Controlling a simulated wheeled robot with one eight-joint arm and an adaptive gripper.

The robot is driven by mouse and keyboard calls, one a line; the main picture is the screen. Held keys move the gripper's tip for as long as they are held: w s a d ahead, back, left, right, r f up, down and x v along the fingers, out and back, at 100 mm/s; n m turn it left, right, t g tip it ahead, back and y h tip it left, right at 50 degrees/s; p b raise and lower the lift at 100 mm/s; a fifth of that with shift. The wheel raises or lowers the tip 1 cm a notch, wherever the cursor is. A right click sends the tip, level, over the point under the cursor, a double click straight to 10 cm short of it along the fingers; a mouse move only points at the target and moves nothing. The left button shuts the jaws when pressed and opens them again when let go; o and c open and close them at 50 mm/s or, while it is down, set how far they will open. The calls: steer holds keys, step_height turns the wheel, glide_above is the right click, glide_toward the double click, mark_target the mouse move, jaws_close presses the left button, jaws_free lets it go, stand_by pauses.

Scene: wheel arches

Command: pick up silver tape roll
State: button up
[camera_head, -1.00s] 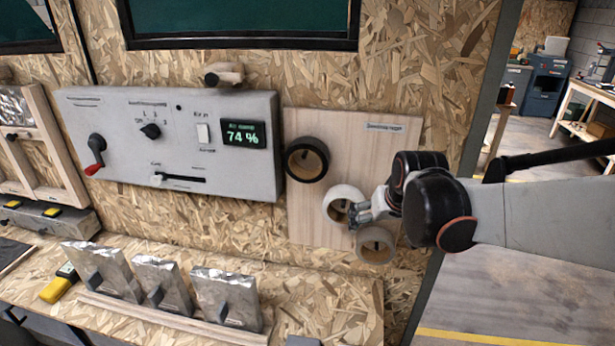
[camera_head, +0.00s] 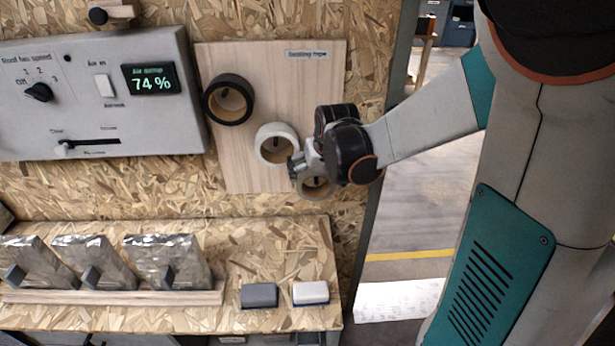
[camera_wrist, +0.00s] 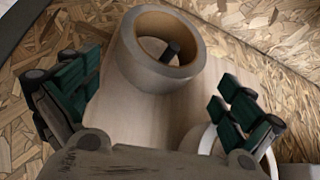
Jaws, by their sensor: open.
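The silver tape roll (camera_head: 318,194) looks grey-tan with a tan core and hangs lowest on the wooden board (camera_head: 235,165). In the head view my gripper (camera_head: 298,170) is in front of it and covers its upper part. In the wrist view the silver tape roll (camera_wrist: 150,73) sits on a dark peg, ahead of and between my open fingers (camera_wrist: 160,80). Neither finger clearly touches it, and nothing is held.
A white roll (camera_head: 265,146) hangs just up and left of the silver one; in the wrist view it is partly behind the right finger. A black roll (camera_head: 213,103) hangs higher. A bench (camera_head: 260,265) below holds foil packets and two small blocks (camera_head: 310,292).

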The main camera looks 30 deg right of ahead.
steer(key=b+x, duration=0.1)
steer(key=x, duration=0.3)
steer(key=shift+w+f, duration=0.15)
steer(key=shift+f, duration=0.05)
steer(key=c, duration=0.7)
